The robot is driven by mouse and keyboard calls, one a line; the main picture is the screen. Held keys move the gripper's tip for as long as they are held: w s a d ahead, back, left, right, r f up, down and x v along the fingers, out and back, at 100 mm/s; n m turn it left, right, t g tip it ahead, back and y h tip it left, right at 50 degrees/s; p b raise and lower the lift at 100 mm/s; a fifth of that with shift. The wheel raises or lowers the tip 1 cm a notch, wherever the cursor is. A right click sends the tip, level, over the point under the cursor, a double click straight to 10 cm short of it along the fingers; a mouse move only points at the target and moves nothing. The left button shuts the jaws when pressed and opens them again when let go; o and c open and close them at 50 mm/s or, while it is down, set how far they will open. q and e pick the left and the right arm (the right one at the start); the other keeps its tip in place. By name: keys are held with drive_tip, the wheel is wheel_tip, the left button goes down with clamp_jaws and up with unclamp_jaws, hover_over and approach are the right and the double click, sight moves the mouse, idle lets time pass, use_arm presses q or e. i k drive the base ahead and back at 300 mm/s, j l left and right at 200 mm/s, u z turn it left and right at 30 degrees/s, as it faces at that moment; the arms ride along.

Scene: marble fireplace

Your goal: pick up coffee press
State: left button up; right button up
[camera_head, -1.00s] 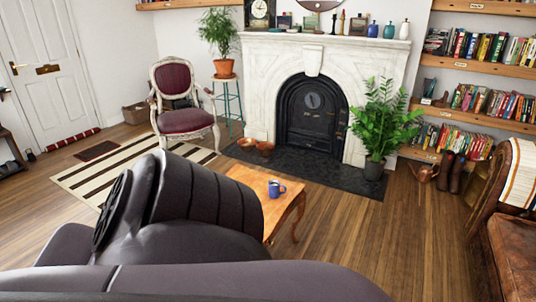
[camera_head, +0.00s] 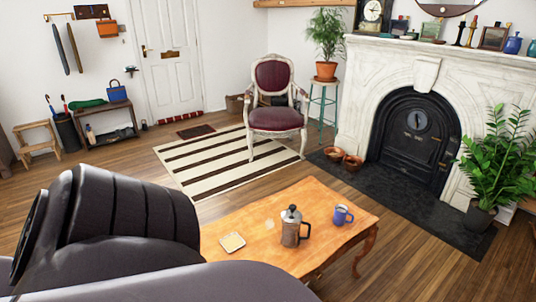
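The coffee press (camera_head: 290,230) stands upright on the wooden coffee table (camera_head: 235,210). It has a dark metal body, a silver lid with a knob, and a black handle on its right side. Nothing touches it. A large dark part of my own arm fills the lower left of the view and covers the table's near left part. Neither of my grippers shows in the view.
A blue mug (camera_head: 342,215) stands right of the press, and a small square coaster (camera_head: 232,242) lies to its left. A red armchair (camera_head: 276,110) stands behind on a striped rug (camera_head: 205,165). A potted plant (camera_head: 495,160) stands by the fireplace (camera_head: 420,60). Floor is clear right of the table.

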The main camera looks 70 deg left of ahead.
sight(290, 223)
drive_tip(key=i+u, duration=0.35)
drive_tip(key=i, duration=0.85)
drive_tip(key=i+z, duration=0.4)
drive_tip(key=i, duration=0.15)
drive_tip(key=i+j+z, duration=0.1)
drive_tip(key=i+z, duration=0.3)
drive_tip(key=i+u, duration=0.2)
drive_tip(key=u, duration=0.25)
drive_tip(key=i+l+u, duration=0.15)
drive_tip(key=u, duration=2.8)
drive_tip(key=l, duration=0.1)
